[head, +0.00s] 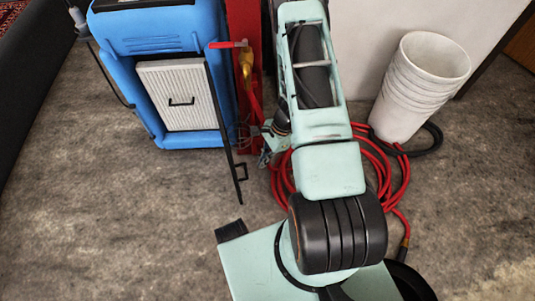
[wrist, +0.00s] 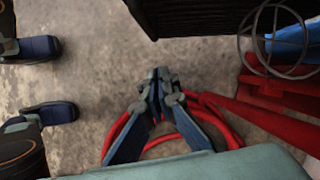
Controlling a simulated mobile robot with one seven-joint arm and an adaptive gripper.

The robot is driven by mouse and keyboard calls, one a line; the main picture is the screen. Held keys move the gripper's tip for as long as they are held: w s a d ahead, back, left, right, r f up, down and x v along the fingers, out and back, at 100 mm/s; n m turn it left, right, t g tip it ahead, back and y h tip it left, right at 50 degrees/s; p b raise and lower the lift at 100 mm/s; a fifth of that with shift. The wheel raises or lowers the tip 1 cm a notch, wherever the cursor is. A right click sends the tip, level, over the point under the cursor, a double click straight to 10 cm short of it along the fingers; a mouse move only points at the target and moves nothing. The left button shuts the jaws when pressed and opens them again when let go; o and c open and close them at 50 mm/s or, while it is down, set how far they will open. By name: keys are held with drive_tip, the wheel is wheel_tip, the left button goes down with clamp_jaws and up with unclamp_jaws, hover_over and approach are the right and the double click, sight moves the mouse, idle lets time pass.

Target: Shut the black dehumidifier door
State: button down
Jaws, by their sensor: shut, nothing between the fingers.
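The blue dehumidifier (head: 165,35) stands at the upper left in the head view. Its front opening shows a pale ribbed filter (head: 177,95) with a small black handle. The black door (head: 223,125) stands open, seen nearly edge-on at the right side of the front, with a small handle near its lower end. My gripper (head: 264,143) is right of the door, apart from it and partly hidden by my arm. In the wrist view my gripper (wrist: 158,80) is shut and empty. A dark panel (wrist: 190,15) beyond its fingertips may be the door.
A red hose (head: 400,190) lies coiled around and under my arm. A stack of white buckets (head: 420,85) stands at the right by the wall. A red upright part (head: 245,25) is beside the dehumidifier. The grey floor (head: 110,220) in front of the dehumidifier is clear.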

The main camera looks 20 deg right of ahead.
drive_tip(key=shift+s+a+r, duration=0.1)
drive_tip(key=shift+s+a, duration=0.1)
drive_tip(key=shift+a, duration=1.75)
drive_tip(key=shift+a+b, duration=0.1)
drive_tip(key=shift+b, duration=0.2)
